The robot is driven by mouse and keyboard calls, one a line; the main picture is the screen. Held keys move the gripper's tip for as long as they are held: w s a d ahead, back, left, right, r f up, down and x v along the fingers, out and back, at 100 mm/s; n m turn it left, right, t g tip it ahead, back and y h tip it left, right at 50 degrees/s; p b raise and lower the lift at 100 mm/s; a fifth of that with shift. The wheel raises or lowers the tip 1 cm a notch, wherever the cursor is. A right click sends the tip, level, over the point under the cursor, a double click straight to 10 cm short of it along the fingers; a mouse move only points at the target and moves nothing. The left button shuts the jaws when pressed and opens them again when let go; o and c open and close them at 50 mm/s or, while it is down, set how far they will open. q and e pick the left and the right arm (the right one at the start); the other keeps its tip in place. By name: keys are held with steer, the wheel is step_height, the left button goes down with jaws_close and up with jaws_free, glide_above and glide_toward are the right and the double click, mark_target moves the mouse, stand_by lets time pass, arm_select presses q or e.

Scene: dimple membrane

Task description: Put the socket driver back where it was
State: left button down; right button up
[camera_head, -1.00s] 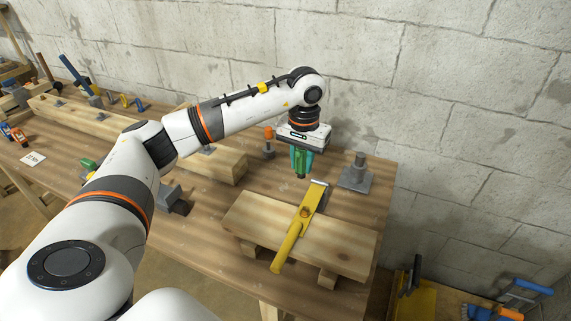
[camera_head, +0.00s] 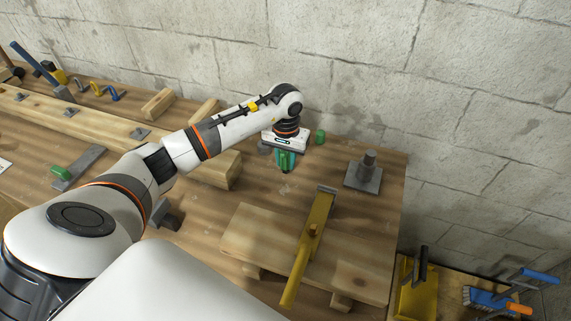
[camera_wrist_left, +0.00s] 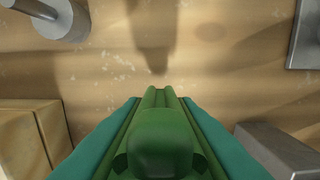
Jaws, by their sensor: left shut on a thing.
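My left gripper (camera_head: 285,163) hangs over the workbench with its teal fingers pointing down. It is shut on a green ridged thing, which I take to be the socket driver (camera_wrist_left: 160,140); the wrist view shows its rounded end between the fingers. The driver's tip is hidden. The held driver is above the bench top, where a dark shadow falls in the wrist view. A small green piece (camera_head: 320,136) shows just behind and right of the wrist; I cannot tell what it belongs to. My right gripper is not in view.
A grey stand with a square base (camera_head: 363,178) is right of the gripper. Wooden blocks (camera_head: 222,168) lie left. A stone wall (camera_head: 300,60) closes the back.

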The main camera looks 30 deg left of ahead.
mark_target(286, 166)
arm_select(q)
step_height(286, 166, down, 2)
steer(key=shift+f, duration=0.65)
steer(key=c, duration=1.1)
jaws_free()
steer(key=shift+r, duration=0.1)
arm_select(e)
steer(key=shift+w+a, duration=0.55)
